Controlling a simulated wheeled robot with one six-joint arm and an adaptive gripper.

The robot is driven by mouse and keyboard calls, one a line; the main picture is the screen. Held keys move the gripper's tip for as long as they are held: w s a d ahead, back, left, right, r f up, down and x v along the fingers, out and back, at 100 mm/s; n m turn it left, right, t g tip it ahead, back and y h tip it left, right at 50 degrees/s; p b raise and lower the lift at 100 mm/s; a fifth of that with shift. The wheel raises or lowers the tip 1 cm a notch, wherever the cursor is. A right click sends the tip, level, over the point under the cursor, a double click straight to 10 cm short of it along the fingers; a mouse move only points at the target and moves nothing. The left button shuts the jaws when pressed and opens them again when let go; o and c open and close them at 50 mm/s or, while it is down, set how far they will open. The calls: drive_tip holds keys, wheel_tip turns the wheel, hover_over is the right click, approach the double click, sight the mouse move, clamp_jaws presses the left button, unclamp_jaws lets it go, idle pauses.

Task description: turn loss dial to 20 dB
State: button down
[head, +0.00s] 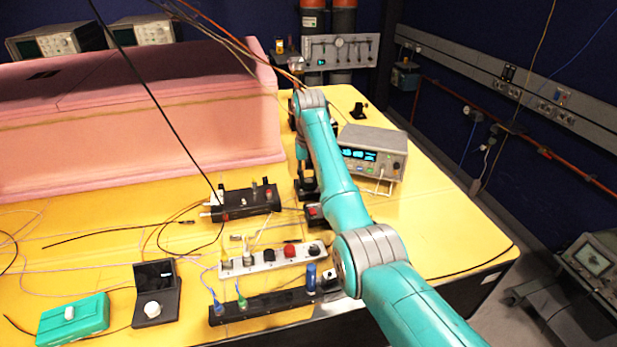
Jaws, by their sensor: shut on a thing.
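My gripper (306,187) is small and dark in the head view. It points down at the yellow table, at the right end of the black box with several fittings. It is shut on a small dark part there, which I take to be the loss dial. The dial's face, marks and setting are hidden or too small to read. A small black box with a red top (314,214) sits just in front of the gripper.
The black box with fittings (245,203) is left of my gripper. A grey instrument with a lit display (372,154) stands to the right. A white strip with knobs (272,260) and a black rail (262,305) lie in front. Loose cables cross the left side.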

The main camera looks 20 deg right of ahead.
drive_tip(key=m, duration=0.4)
drive_tip(key=shift+m, duration=0.3)
drive_tip(key=shift+s+d+m, duration=0.1)
drive_tip(key=shift+m, duration=1.8)
drive_tip(key=c, duration=0.9)
unclamp_jaws()
